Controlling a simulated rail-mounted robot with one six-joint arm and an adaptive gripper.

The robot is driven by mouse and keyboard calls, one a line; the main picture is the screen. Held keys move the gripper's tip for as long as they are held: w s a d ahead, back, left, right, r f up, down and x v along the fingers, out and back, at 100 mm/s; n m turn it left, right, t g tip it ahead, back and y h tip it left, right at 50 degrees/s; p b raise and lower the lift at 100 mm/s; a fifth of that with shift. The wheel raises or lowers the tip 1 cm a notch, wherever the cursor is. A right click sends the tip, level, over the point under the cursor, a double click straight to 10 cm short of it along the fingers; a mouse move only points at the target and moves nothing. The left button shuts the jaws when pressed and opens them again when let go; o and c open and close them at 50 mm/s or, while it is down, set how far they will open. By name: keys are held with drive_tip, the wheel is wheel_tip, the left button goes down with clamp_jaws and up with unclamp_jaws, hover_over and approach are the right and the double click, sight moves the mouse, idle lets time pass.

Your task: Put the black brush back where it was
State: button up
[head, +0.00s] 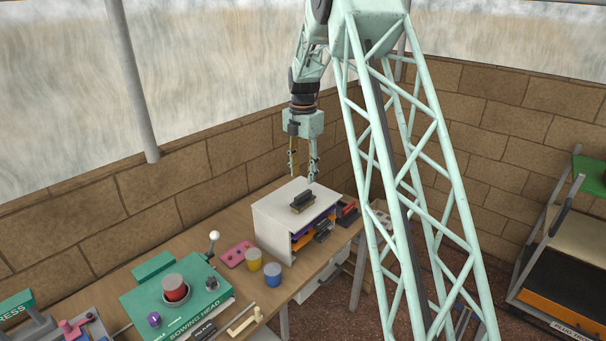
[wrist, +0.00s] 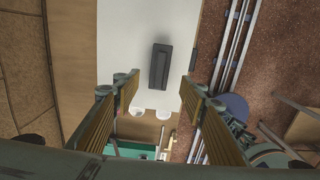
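The black brush (head: 303,200) lies on the flat top of a white open-fronted shelf unit (head: 270,222); a tan strip shows along its underside. In the wrist view the black brush (wrist: 160,66) lies on the white top, ahead of and between my fingers. My gripper (head: 302,174) is above the white unit, pointing down, with its fingers apart and nothing between them. In the wrist view my gripper (wrist: 162,95) also shows open, its tan finger pads on either side. The unit's inside is partly hidden; purple, orange and black items (head: 315,233) show in its front.
Red and black items (head: 347,213) sit right of the unit. A pink piece (head: 236,253), a yellow pot (head: 253,259) and a blue pot (head: 273,274) stand to its left. The green sowing head (head: 178,296) is further left. A brick wall (head: 150,200) runs behind the bench.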

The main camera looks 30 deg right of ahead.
drive_tip(key=shift+r, duration=0.1)
drive_tip(key=s+a+r+m+t, duration=0.1)
drive_tip(key=s+a+r+m, duration=0.55)
drive_tip(key=s+r, duration=0.65)
drive_tip(key=s+a+r+m+t, duration=0.1)
drive_tip(key=s+a+r+m, duration=0.3)
drive_tip(key=s+a+r, duration=0.75)
drive_tip(key=s+a+m, duration=0.2)
drive_tip(key=s+m, duration=0.2)
drive_tip(key=s, duration=0.7)
drive_tip(key=s+a+m+t, duration=0.1)
drive_tip(key=s+a+m, duration=0.1)
drive_tip(key=s, duration=1)
drive_tip(key=s+a+m, duration=0.2)
drive_tip(key=s+m, duration=0.3)
drive_tip(key=s, duration=0.7)
drive_tip(key=shift+a+r+m+t, duration=0.35)
drive_tip(key=shift+r+t, duration=0.05)
drive_tip(key=shift+w+r, duration=0.15)
drive_tip(key=shift+w, duration=0.1)
